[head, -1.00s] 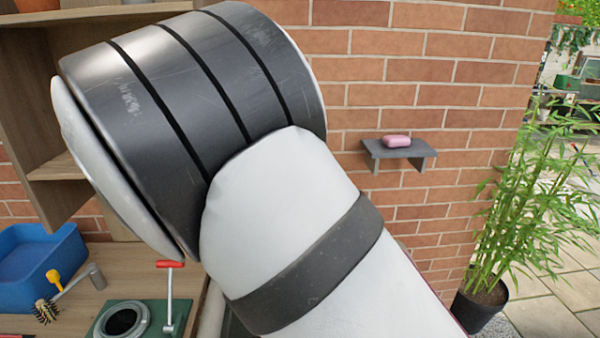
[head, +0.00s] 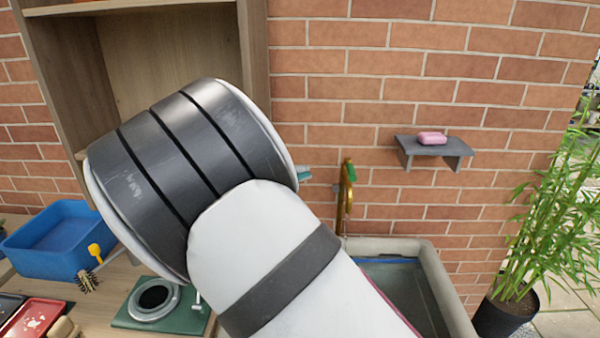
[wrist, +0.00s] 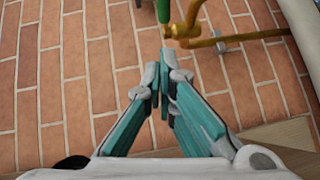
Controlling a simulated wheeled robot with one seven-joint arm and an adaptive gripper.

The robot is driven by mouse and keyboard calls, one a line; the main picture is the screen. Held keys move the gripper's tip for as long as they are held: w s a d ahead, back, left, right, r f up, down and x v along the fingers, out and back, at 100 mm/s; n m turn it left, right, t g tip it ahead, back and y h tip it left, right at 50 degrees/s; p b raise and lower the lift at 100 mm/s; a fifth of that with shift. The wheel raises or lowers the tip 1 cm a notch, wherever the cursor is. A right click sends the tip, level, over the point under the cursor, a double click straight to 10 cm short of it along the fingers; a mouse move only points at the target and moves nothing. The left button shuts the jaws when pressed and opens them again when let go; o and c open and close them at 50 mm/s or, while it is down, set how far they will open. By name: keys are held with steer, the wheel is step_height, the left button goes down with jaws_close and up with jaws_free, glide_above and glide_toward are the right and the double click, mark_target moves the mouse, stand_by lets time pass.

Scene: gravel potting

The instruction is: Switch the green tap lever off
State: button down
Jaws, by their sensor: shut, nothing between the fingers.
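The brass tap (head: 346,203) stands out from the brick wall above the sink, with its green lever (head: 350,172) at the top. In the wrist view the green lever (wrist: 163,10) is cut by the top edge, beside the brass tap body (wrist: 186,30). My gripper (wrist: 160,70) has teal fingers, shut and empty, with the tips just below the tap and lever in that picture. I see a gap between the tips and the lever. In the head view only a bit of my gripper (head: 304,173) shows, left of the tap; my arm hides the rest.
The stone sink (head: 435,272) is below the tap, partly behind my arm. A grey wall shelf (head: 420,150) with pink soap (head: 432,138) is to the right. A bamboo plant (head: 525,225) stands far right. A blue tub (head: 55,245) and a green-based device (head: 130,318) are on the bench.

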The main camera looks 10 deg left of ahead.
glide_toward(348, 165)
steer(key=w, duration=0.3)
steer(key=shift+w+d+f+p, duration=0.1)
steer(key=shift+d+f+p, duration=0.05)
steer(key=shift+d+p, duration=0.45)
steer(key=shift+w+d+f+p, duration=0.1)
steer(key=shift+d+f+p, duration=0.1)
steer(key=shift+d+p, duration=0.4)
steer(key=shift+d, duration=0.2)
steer(key=shift+s, duration=0.15)
